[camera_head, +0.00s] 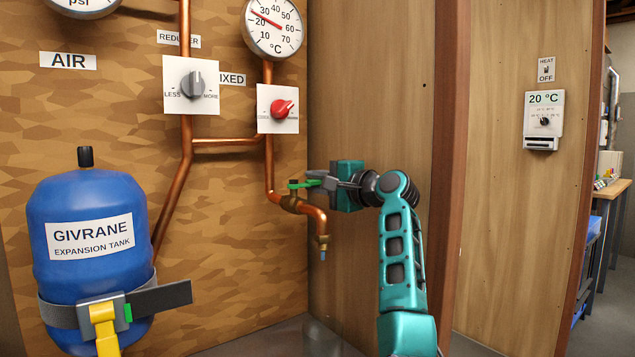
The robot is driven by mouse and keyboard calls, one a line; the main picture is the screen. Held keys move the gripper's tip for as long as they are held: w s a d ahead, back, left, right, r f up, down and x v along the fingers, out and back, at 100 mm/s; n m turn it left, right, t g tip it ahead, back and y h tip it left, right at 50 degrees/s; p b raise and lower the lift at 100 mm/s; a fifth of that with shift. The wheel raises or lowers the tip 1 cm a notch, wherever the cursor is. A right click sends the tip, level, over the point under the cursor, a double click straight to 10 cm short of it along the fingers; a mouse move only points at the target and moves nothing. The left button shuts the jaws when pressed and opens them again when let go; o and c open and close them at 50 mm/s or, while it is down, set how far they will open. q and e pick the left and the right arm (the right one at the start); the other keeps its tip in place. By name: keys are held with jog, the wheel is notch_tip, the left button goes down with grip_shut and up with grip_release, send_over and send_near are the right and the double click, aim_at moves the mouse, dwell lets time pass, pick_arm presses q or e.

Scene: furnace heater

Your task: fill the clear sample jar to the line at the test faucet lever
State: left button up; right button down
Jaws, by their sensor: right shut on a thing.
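The test faucet (315,212) is a brass valve and copper spout at the end of a copper pipe. Its green lever (298,185) lies roughly level on top. My right gripper (318,180) comes from the right and is shut on the lever's end. A small bluish bit of water (323,256) shows at the spout mouth. The clear sample jar (320,340) shows faintly at the bottom edge, below the spout. Its lower part is cut off, and its line and water level cannot be made out. My left gripper is not in view.
A blue expansion tank (90,265) with a grey strap and yellow handle (105,330) stands at left. A grey knob (192,85), red knob (282,107) and temperature gauge (272,25) are above the faucet. A wooden side wall (375,90) rises close behind my right arm.

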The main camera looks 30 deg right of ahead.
jog(key=m+h+p, duration=0.1)
jog(key=p, duration=0.1)
jog(key=s+m+h+p, duration=0.1)
jog(key=h+p, duration=0.1)
jog(key=shift+s+r+h+p, duration=0.15)
jog(key=shift+r+h+p, duration=0.05)
jog(key=shift+h+p, duration=0.1)
jog(key=shift+s+f+m+h, duration=0.15)
jog(key=shift+m+h, duration=0.35)
jog(key=c, duration=1.2)
grip_release()
jog(key=shift+o, duration=0.2)
jog(key=s+p, duration=0.1)
jog(key=s, duration=1.2)
jog(key=shift+a, duration=0.2)
